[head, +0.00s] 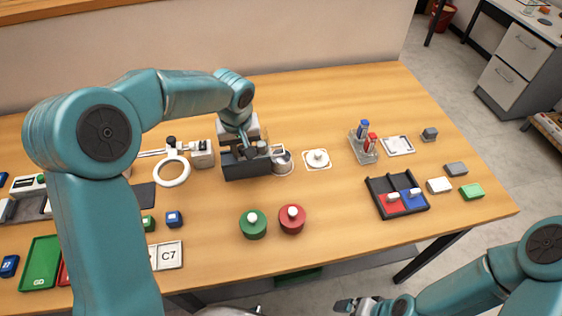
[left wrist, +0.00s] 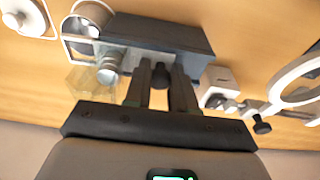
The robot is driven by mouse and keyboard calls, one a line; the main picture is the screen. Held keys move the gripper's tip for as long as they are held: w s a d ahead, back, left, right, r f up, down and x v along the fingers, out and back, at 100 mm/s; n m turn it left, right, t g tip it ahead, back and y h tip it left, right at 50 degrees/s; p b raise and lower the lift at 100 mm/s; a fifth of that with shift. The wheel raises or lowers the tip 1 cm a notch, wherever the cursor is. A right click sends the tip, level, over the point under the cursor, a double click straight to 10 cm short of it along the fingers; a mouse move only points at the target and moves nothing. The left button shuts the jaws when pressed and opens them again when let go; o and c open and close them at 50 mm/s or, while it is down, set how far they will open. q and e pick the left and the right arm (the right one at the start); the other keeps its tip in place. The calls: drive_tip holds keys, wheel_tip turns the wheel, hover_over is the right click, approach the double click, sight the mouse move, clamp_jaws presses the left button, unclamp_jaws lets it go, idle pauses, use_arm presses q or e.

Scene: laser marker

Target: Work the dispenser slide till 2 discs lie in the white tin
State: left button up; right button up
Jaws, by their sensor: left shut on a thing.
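The dispenser (head: 245,168) is a dark grey box at the middle back of the table; it also shows in the left wrist view (left wrist: 190,38). My left gripper (head: 243,146) is over it, shut on a dark knob (left wrist: 160,92), seen between the fingers in the left wrist view (left wrist: 160,78). I take the knob to be the slide's. The white tin (head: 283,164) stands against the dispenser's right end, and shows at the upper left of the wrist view (left wrist: 92,14). I cannot make out any discs in it. My right gripper (head: 350,305) is at the bottom edge, away from the table; its jaws are unclear.
A round white lid-like piece (head: 318,158) lies right of the tin. A ring magnifier (head: 172,172) stands on the left. Green (head: 253,226) and red (head: 292,221) round pieces are in front. A vial rack (head: 363,148) and a divided tray (head: 398,207) are to the right.

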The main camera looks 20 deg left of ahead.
sight(226, 161)
use_arm(q)
drive_tip(key=shift+s+a+f, duration=0.1)
drive_tip(key=shift+s+f, duration=0.2)
drive_tip(key=shift+f, duration=0.25)
drive_tip(key=shift+s+a+b, duration=0.25)
drive_tip(key=shift+s+a, duration=0.25)
drive_tip(key=shift+a, duration=0.3)
drive_tip(key=shift+s+a+b, duration=0.25)
drive_tip(key=shift+s+a, duration=0.25)
drive_tip(key=shift+a, duration=0.4)
idle(0.4)
drive_tip(key=o, duration=0.5)
drive_tip(key=shift+o, duration=0.9)
drive_tip(key=shift+r+p, duration=0.35)
drive_tip(key=shift+r, duration=0.25)
drive_tip(key=shift+o, duration=1)
wheel_tip(226, 161, up, 5)
drive_tip(key=p, duration=0.3)
drive_tip(key=shift+w+r, duration=0.15)
drive_tip(key=shift+r+p, duration=0.45)
drive_tip(key=shift+r, duration=0.05)
